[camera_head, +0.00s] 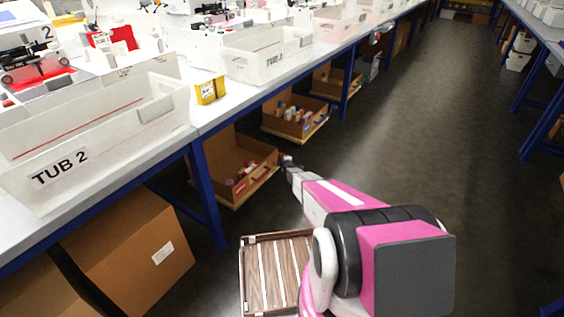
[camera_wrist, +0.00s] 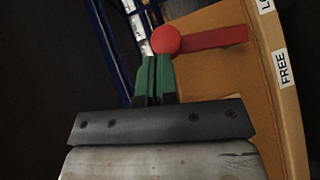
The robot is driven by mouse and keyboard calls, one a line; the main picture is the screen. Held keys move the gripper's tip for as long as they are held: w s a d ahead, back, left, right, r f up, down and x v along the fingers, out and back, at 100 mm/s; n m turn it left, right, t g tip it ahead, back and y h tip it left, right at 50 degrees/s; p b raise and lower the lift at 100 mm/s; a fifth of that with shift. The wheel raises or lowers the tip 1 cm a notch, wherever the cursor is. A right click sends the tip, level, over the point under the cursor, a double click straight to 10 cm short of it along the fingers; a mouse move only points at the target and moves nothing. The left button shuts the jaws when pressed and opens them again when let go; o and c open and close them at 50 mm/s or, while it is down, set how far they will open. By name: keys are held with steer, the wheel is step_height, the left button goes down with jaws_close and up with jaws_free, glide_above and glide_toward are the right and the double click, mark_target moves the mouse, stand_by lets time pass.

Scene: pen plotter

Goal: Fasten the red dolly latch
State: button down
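The red latch (camera_wrist: 215,38) shows in the wrist view as a flat bar with a round red knob (camera_wrist: 166,40) at its left end. It lies against a tan panel with a "FREE" label (camera_wrist: 284,68) and a partly cut-off label starting "LO" (camera_wrist: 265,5). The bar points between these labels. My gripper (camera_wrist: 157,60) has its green fingers together, with the tips right beside the knob; I cannot tell whether they touch it. In the head view, my gripper (camera_head: 285,160) is at the right edge of a low dolly with an open carton (camera_head: 225,165).
The dolly stands under a white bench with blue legs (camera_head: 205,190). Another carton dolly (camera_head: 295,117) stands behind it. A wooden slatted crate (camera_head: 277,270) is near my arm, and a large closed carton (camera_head: 125,250) is at lower left. The aisle floor (camera_head: 440,130) to the right is clear.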

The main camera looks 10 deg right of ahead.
steer(key=shift+w+d, duration=1.2)
steer(key=shift+w, duration=0.15)
steer(key=shift+r, duration=0.1)
